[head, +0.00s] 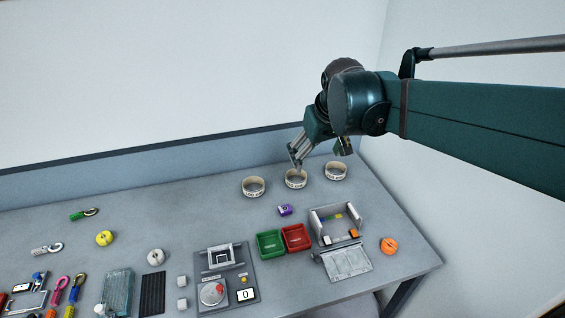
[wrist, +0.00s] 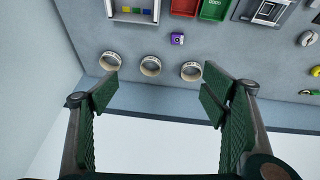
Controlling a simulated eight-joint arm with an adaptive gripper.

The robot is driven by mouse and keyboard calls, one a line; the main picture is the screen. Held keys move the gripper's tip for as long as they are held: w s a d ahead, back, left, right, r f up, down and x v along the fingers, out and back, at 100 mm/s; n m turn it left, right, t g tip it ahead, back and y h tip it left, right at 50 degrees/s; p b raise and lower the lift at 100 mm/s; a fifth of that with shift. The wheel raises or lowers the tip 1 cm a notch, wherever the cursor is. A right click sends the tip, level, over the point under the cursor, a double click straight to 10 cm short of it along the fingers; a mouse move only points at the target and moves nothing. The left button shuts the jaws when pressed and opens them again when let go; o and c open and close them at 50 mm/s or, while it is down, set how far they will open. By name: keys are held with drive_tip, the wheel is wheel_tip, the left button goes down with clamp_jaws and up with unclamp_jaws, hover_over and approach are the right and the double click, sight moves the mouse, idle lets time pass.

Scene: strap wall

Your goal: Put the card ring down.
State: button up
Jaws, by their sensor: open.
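Three cream rings with dark lettering stand in a row near the back edge of the table: a left ring (head: 253,193), a middle ring (head: 296,184) and a right ring (head: 336,177). Their lettering is too small to read, so I cannot tell which is the card ring. The wrist view shows all three, with the middle one (wrist: 150,73) between my fingers' directions. My gripper (head: 320,160) is open and empty, close to the middle and right rings. In the wrist view its fingers (wrist: 160,79) are spread wide with nothing between them.
A purple block (head: 285,210) lies in front of the rings.

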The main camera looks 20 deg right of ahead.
drive_tip(key=s+a+f+t, duration=0.1)
drive_tip(key=s+a+f, duration=0.1)
drive_tip(key=s, duration=0.6)
drive_tip(key=s+a+f+m+t, duration=0.1)
drive_tip(key=s+a+f, duration=0.2)
drive_tip(key=s, duration=0.6)
drive_tip(key=shift+s+a+f+y, duration=0.2)
drive_tip(key=shift+a+y, duration=0.1)
drive_tip(key=shift+a, duration=0.4)
